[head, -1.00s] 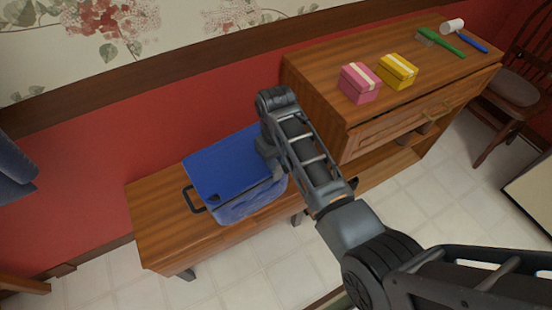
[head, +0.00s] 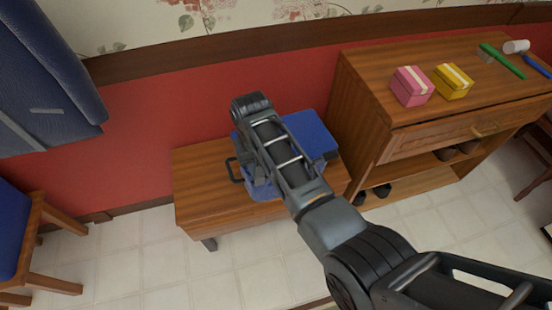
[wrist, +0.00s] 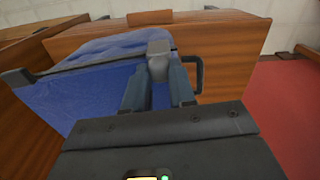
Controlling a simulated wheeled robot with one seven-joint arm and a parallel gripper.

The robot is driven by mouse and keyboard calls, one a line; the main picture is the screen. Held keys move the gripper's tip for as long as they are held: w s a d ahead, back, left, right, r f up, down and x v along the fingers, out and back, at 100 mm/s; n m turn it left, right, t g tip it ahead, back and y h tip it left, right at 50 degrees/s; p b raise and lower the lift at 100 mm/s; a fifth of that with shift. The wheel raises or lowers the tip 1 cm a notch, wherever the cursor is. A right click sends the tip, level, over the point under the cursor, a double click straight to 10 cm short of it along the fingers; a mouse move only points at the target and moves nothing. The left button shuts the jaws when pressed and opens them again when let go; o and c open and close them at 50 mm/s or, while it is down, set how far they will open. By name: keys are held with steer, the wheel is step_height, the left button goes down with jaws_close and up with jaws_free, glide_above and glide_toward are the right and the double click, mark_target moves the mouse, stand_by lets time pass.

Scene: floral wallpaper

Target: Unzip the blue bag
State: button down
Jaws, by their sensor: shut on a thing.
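The blue bag (head: 308,130) lies on a low wooden bench, partly hidden behind my arm. Its black handle (head: 233,170) sticks out at its left end. The wrist view shows the bag's blue side (wrist: 85,95) and the handle (wrist: 199,75) close by on the right. My gripper (wrist: 159,72) is shut on a small grey block, seemingly the zipper pull (wrist: 158,48), at the bag's edge near the handle end. In the head view my wrist hides the gripper's fingers and the pull.
The wooden bench (head: 200,205) has bare space left of the bag. A taller wooden cabinet (head: 365,110) stands close on the right, with a pink box (head: 411,88), a yellow box (head: 454,82) and brushes on top. A blue-seated chair (head: 12,230) is at far left.

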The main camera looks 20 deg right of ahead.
steer(key=c, duration=1.9)
jaws_free()
steer(key=shift+a, duration=0.9)
steer(key=shift+o, duration=0.2)
steer(key=o, duration=0.9)
steer(key=shift+o, duration=0.2)
step_height(320, 180, up, 8)
steer(key=shift+s+f, duration=0.1)
steer(key=shift+f, duration=0.05)
